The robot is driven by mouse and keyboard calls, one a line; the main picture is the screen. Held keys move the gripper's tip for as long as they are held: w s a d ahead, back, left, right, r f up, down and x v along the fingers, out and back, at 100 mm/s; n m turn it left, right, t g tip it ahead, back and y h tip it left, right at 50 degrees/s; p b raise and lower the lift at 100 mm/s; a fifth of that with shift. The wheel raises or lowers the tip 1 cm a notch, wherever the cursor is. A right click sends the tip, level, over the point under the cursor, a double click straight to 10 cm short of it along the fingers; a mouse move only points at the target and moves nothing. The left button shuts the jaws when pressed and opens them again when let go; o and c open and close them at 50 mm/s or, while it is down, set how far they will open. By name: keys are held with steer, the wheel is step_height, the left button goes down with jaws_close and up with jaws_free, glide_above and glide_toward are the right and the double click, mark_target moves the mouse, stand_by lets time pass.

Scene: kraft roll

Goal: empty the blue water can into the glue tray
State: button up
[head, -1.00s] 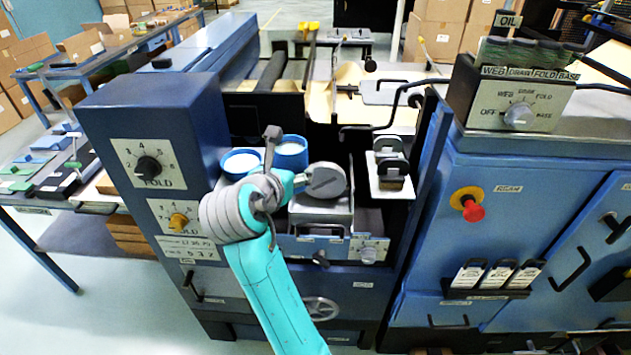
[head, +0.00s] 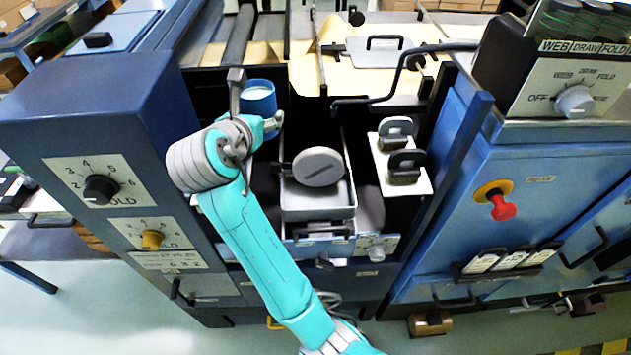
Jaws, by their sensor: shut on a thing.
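A blue can (head: 258,97) with a pale top shows just beyond the end of my teal arm, up and to the left of the tray. My gripper (head: 237,98) is at the can's left side, shut on it. Its fingertips are mostly hidden by the can and my wrist. The can looks about upright. The glue tray (head: 318,214) is a grey, open metal box in the middle of the machine, below and right of the can. A grey round disc (head: 319,166) with a dark slot stands tilted over the tray's back part. The liquid in the tray cannot be made out.
A white plate (head: 420,180) with two dark-handled pieces lies right of the tray. A bent black bar (head: 400,95) crosses behind it. The blue dial cabinet (head: 95,130) stands left, the blue control cabinet (head: 535,190) right. A dark gap lies between can and tray.

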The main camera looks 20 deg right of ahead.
mark_target(276, 131)
steer(key=shift+s+r, duration=0.15)
steer(key=shift+s+d+r+m+t, duration=0.25)
steer(key=shift+m+t, duration=0.15)
steer(key=shift+m, duration=0.2)
steer(key=shift+s+d+f+m+t+y, duration=0.3)
steer(key=shift+m+t+y, duration=0.2)
steer(key=shift+m, duration=0.2)
steer(key=shift+s+d+f+m+t, duration=0.3)
steer(key=shift+f+m, duration=0.05)
steer(key=shift+m, duration=0.35)
steer(key=shift+s+d+f+m+t+y, duration=0.2)
steer(key=shift+f+m, duration=0.1)
steer(key=shift+f, duration=0.25)
steer(key=shift+s+d+f+m+t+y, duration=0.1)
steer(key=shift+s+d+f+m+t, duration=0.15)
steer(key=shift+f, duration=0.25)
stand_by(0.4)
steer(key=shift+f+m+t+p, duration=0.25)
steer(key=shift+m+t+p, duration=0.1)
steer(key=shift+m, duration=0.3)
stand_by(0.6)
steer(key=shift+w+a+r+m+t, duration=0.15)
steer(key=shift+r+m+t, duration=0.25)
steer(key=shift+r+m, duration=0.65)
stand_by(0.4)
steer(key=shift+m+t, duration=0.4)
steer(key=shift+m, duration=0.15)
stand_by(1.1)
